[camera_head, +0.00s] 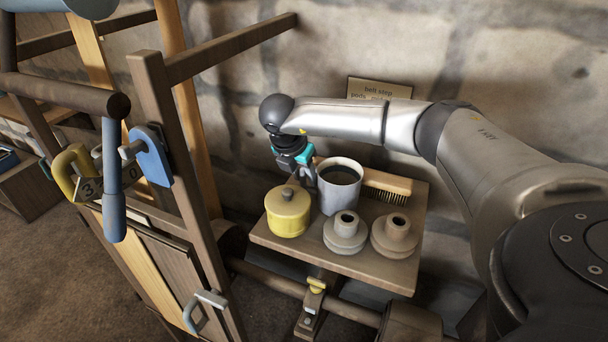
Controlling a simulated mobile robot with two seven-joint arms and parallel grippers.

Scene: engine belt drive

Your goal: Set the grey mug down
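The grey mug (340,198) is upright at the small wooden shelf (388,272), with dark contents showing inside its rim. Its base is partly hidden by the things in front, so I cannot tell whether it touches the shelf. My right gripper (309,177) reaches down at the mug's left side, its fingers close against the mug. The fingertips are small and partly hidden, so I cannot tell whether they are shut on it. My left gripper is not in view.
A yellow lidded pot (287,212) stands left of the mug. Two grey-brown flanged spools (345,236) (396,238) stand in front and to the right. A brush (386,184) lies behind. A wooden frame with a blue lever (113,190) stands at the left.

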